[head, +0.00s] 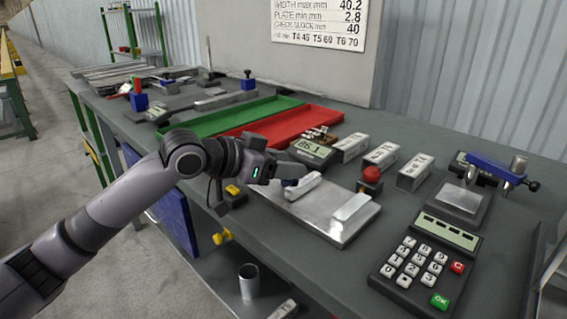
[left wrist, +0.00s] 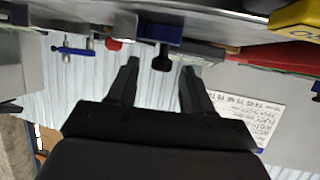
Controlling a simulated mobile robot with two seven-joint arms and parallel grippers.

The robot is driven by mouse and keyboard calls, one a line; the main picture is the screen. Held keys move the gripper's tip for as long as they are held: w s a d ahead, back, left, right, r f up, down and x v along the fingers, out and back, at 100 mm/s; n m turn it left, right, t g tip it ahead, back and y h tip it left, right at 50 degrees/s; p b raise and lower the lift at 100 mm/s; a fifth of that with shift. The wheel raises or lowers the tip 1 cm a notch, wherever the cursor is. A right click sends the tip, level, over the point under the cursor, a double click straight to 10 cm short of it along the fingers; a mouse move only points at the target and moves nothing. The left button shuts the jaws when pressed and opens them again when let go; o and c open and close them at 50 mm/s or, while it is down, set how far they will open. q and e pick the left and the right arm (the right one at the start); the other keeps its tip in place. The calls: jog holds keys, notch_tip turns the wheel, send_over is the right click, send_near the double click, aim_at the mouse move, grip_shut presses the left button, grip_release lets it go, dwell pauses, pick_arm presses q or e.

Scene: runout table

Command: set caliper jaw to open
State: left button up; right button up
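The caliper is a bright metal plate (head: 318,222) near the table's front edge, with a grey display reading 86.1 (head: 310,149) behind it. Contact cannot be told. My right gripper is not in view.
A red button (head: 371,175) and white labelled blocks (head: 414,173) stand behind the plate. A keypad (head: 425,262) lies to the right, a blue clamp gauge (head: 490,168) behind it. Green (head: 225,118) and red (head: 285,126) trays lie further back. A yellow object (left wrist: 298,18) shows near the gripper.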

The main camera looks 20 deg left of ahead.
pick_arm(q)
jog(key=v, duration=0.6)
jog(key=shift+s+a+r, duration=0.1)
jog(key=shift+s+a, duration=0.1)
jog(key=shift+s, duration=0.05)
jog(key=shift+s+r, duration=0.15)
jog(key=shift+s, duration=0.05)
jog(key=shift+a, duration=0.1)
dwell(0.3)
